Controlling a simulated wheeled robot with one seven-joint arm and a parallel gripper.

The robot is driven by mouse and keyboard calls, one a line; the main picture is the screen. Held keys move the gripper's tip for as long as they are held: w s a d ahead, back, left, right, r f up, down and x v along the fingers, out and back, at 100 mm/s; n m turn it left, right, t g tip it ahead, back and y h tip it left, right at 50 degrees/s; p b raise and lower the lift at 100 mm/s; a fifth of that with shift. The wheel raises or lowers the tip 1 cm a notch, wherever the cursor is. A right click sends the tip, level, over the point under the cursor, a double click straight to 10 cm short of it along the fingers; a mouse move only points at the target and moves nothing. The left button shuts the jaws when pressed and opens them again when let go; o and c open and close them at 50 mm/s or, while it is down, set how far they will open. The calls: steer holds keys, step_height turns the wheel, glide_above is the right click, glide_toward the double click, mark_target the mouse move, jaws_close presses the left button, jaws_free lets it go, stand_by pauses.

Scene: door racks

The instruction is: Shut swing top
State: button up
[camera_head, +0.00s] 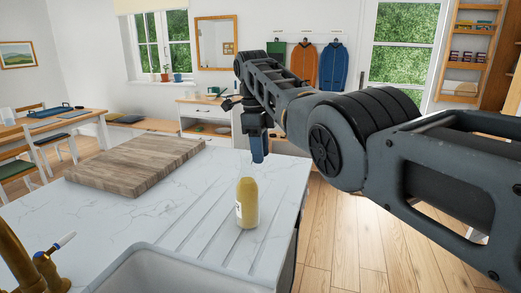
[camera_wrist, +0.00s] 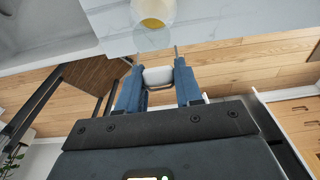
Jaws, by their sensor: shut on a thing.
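A bottle of yellow liquid (camera_head: 247,206) stands upright on the ribbed drainboard beside the sink. In the wrist view the bottle (camera_wrist: 153,11) shows at the top edge, with a clear glass part below it in the picture. In the wrist view my gripper's blue fingers (camera_wrist: 159,77) are shut on the white stopper of the swing top (camera_wrist: 157,74). Thin wires show beside the stopper. The stopper looks off to the side of the bottle's mouth; the exact contact is hard to tell.
The white marble counter (camera_head: 150,208) carries a wooden board (camera_head: 138,166) at the back left. The sink (camera_head: 165,275) and a brass tap (camera_head: 25,262) are at the front left. The counter's right edge drops to open wooden floor (camera_head: 335,230).

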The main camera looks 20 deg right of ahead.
steer(key=shift+f, duration=0.15)
steer(key=o, duration=0.9)
steer(key=shift+o, duration=0.2)
steer(key=shift+w+a+r, duration=0.1)
steer(key=shift+a+r, duration=0.1)
steer(key=shift+r, duration=1.75)
steer(key=shift+w+a+r, duration=0.1)
steer(key=shift+a+r, duration=0.05)
steer(key=shift+r, duration=1.8)
